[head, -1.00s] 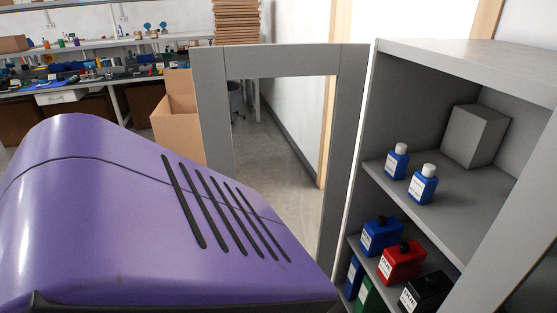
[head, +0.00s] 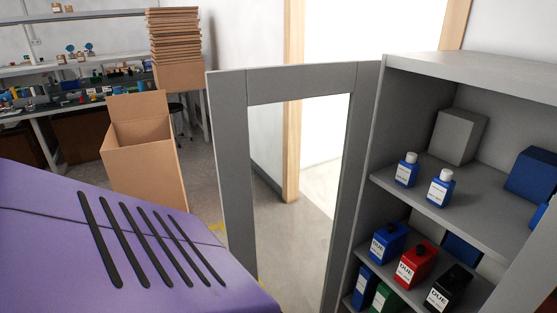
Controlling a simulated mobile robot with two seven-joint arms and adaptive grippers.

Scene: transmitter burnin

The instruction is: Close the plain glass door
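The plain glass door (head: 232,170) has a grey frame around a clear pane. It stands open, swung out to the left from the grey cabinet (head: 470,68). Its hinge side meets the cabinet's left front edge. The floor and wall show through the pane. A purple panel with black slots, which seems to be part of my own body, covers the lower left and lies in front of the door's lower left part. Neither of my grippers shows.
Cabinet shelves hold blue-and-white bottles (head: 440,188), a grey box (head: 459,137), a blue box (head: 533,174), and blue, red (head: 415,264) and black containers. An open cardboard box (head: 144,160) stands on the floor left of the door. Stacked cardboard (head: 176,45) and workbenches are behind.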

